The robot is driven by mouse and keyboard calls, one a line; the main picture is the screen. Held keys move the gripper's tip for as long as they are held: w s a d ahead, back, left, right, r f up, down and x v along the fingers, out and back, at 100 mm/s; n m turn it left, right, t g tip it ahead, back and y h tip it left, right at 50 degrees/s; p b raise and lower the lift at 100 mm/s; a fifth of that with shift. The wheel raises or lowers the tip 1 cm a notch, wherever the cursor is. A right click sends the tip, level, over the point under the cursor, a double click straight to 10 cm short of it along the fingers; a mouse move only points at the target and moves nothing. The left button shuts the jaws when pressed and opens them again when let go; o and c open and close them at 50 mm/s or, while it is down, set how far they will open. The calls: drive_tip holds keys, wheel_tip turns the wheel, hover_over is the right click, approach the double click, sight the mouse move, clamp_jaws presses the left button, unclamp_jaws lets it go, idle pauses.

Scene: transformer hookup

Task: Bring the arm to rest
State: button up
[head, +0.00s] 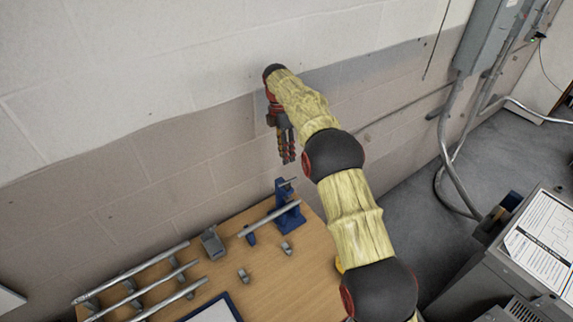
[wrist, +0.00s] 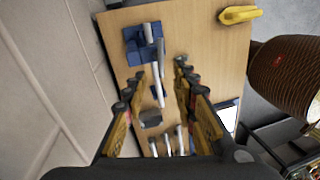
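My gripper (head: 288,158) hangs at the end of my raised arm, fingers pointing down, near the block wall and above the far end of the wooden workbench (head: 305,280). In the wrist view my gripper (wrist: 159,72) has its two fingers spread apart. I see nothing held between them; the bench top and its items show beyond, apart from the fingers. The arm's yellowish sleeved links reach from the lower right of the head view up towards the wall.
A blue vise-like tool (head: 288,212) with a metal tube stands on the bench below my gripper. Several long pipes (head: 140,285) lie at the bench's left. A yellow item (wrist: 240,15) lies near a bench edge. A grey cabinet (head: 530,245) stands right.

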drive_tip(key=shift+w+a+r, duration=0.1)
drive_tip(key=shift+w+r, duration=0.05)
drive_tip(key=shift+r, duration=0.7)
